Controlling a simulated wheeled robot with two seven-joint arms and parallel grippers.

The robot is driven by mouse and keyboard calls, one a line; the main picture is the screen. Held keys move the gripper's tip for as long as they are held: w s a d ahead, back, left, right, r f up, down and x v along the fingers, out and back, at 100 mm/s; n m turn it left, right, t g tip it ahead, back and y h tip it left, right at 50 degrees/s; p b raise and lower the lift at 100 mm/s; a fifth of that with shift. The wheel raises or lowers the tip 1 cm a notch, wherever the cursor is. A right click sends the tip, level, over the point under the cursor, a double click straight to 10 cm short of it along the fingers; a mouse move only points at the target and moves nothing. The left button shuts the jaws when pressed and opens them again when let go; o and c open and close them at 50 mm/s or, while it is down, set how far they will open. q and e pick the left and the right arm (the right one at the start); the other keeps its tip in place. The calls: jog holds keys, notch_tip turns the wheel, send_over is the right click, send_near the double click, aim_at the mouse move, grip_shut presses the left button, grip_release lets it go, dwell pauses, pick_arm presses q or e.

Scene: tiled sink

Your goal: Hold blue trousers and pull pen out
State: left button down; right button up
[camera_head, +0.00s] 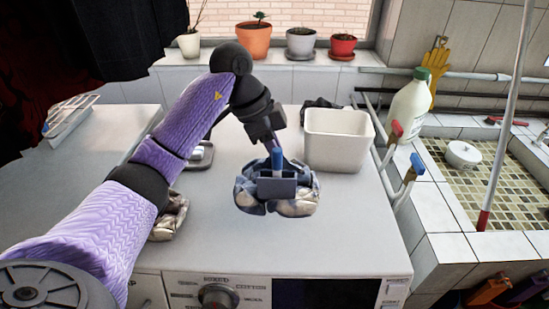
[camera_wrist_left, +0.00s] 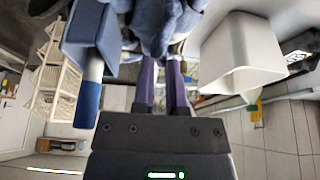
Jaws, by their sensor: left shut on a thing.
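The blue trousers (camera_head: 246,193) are a bunched, mottled blue and beige bundle over the white machine top. I cannot tell whether they touch it. A flat blue-grey pocket (camera_head: 277,187) faces the head camera. A pen (camera_head: 277,160) with a blue end sticks up out of it. In the left wrist view the pocket (camera_wrist_left: 90,30) and pen (camera_wrist_left: 88,100) are at the left, beside my fingers. My left gripper (camera_wrist_left: 162,65) is shut on the trousers (camera_wrist_left: 158,25) at the upper middle. In the head view its fingers are mostly hidden behind the pen and pocket. My right gripper is not in view.
A white bin (camera_head: 338,140) stands right of the trousers. A similar cloth bundle (camera_head: 170,218) lies partly behind my left arm. A white bottle (camera_head: 408,112), blue and red handles and a tiled sink are at the right. The machine's front top is clear.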

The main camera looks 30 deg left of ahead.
pick_arm(q)
jog(key=shift+f+b, duration=1.8)
jog(key=shift+f, duration=1.7)
jog(key=shift+f+b, duration=0.4)
jog(key=shift+f, duration=0.55)
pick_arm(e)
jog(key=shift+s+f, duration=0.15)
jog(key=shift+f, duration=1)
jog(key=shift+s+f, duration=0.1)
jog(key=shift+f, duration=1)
pick_arm(q)
jog(key=shift+f, duration=0.55)
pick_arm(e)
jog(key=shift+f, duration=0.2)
